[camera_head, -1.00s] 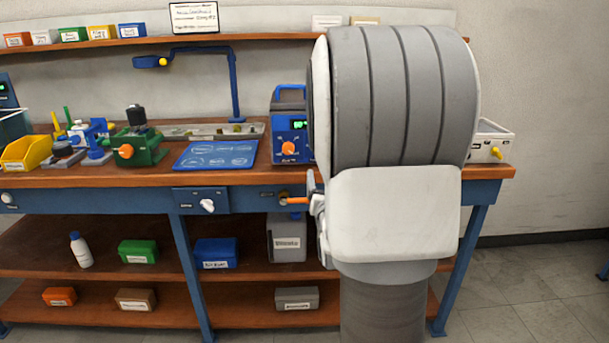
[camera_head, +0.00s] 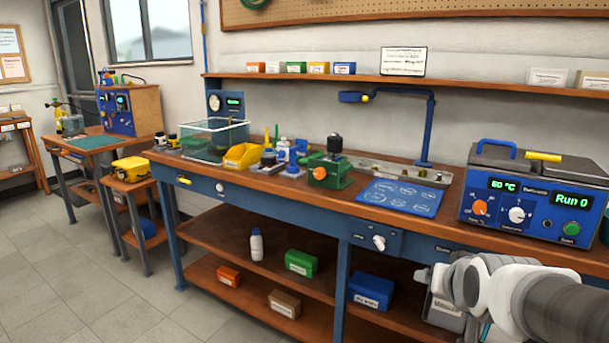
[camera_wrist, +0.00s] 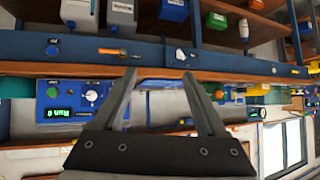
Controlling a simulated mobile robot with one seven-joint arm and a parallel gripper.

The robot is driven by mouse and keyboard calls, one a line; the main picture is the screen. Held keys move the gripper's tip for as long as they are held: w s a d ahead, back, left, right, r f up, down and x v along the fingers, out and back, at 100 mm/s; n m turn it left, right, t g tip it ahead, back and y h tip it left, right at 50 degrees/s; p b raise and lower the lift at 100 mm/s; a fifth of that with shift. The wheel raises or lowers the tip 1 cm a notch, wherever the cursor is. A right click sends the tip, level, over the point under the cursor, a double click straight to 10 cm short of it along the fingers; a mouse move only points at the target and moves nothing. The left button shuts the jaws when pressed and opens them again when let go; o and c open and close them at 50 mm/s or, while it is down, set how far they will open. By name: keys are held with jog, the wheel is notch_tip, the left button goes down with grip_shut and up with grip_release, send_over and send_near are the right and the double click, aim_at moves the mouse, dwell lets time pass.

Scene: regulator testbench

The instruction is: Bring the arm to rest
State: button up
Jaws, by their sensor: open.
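My arm (camera_head: 545,300) reaches in from the lower right in the head view, low in front of the bench. Its far end is at the left, and the fingers cannot be made out there. In the wrist view, my gripper (camera_wrist: 159,75) has its two dark fingers spread apart. Nothing is between them. The wrist picture is upside down, with the bench edge beyond the fingertips. No contact with the bench shows.
The workbench (camera_head: 270,195) spans the view. The blue bath unit (camera_head: 530,205) reads 80 °C and "Run 0". A blue bin (camera_head: 371,290) sits on the lower shelf. Floor (camera_head: 90,280) at left is clear.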

jog(key=s+a+n+g+y, duration=0.1)
jog(key=s+a+n+g, duration=0.1)
jog(key=s+a, duration=0.35)
jog(key=s+a+n+g+y, duration=0.1)
jog(key=s+a+n+g, duration=0.15)
jog(key=s, duration=0.65)
notch_tip(320, 180, up, 21)
jog(key=p, duration=2.2)
jog(key=shift+s+a+r+m, duration=0.15)
jog(key=shift+s+a+m, duration=0.2)
jog(key=shift+a, duration=0.1)
